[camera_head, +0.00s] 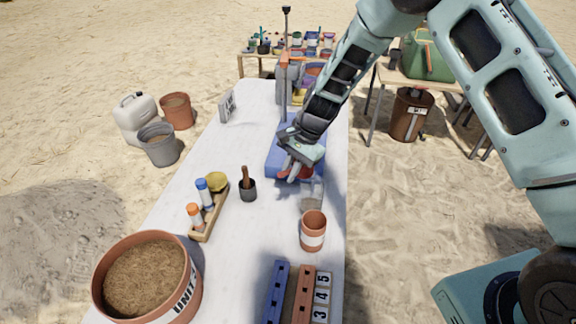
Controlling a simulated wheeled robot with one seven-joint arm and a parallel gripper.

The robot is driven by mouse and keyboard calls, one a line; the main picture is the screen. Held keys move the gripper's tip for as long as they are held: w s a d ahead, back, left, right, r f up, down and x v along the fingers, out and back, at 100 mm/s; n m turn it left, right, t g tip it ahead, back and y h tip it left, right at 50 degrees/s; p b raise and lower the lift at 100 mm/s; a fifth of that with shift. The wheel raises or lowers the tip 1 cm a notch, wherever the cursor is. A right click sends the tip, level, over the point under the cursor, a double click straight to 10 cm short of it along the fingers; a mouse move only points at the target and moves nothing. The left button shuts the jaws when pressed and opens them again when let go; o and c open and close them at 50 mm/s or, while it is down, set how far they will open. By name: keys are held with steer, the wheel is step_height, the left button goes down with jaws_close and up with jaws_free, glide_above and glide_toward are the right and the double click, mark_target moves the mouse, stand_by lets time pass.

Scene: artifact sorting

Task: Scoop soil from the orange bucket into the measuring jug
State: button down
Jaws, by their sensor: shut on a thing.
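The orange bucket (195,300) stands at the near left of the table, with a white label reading "UNIT". It is full of brown soil (150,270). My gripper (291,172) is over the middle of the table, at the front of a blue box. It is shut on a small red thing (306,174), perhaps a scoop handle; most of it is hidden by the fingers. A clear vessel that looks like the measuring jug (316,192) stands just in front of the gripper, partly hidden. Whether anything is in it cannot be told.
An orange pot with a white band (312,232) stands just before the clear vessel. A wooden rack (208,217) with bottles and a dark cup (248,192) are to the left. Blue and orange slotted strips (276,290) lie at the near edge. The blue box (280,158) is behind.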

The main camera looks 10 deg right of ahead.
steer(key=shift+s+d+r+n+y+b, duration=0.1)
steer(key=shift+d+y+b, duration=0.3)
steer(key=shift+y+b, duration=1)
steer(key=shift+d+r+n+y+b, duration=0.15)
steer(key=shift+d+y+b, duration=0.3)
steer(key=shift+y+b, duration=0.95)
steer(key=shift+s+d+r+n+y+b, duration=0.1)
steer(key=shift+d+y+b, duration=0.45)
steer(key=shift+b, duration=1.5)
steer(key=shift+a+f, duration=0.1)
steer(key=shift+d+y+b, duration=0.6)
steer(key=shift+y+b, duration=0.3)
steer(key=shift+y, duration=0.15)
steer(key=shift+r, duration=0.25)
steer(key=shift+d+f, duration=0.1)
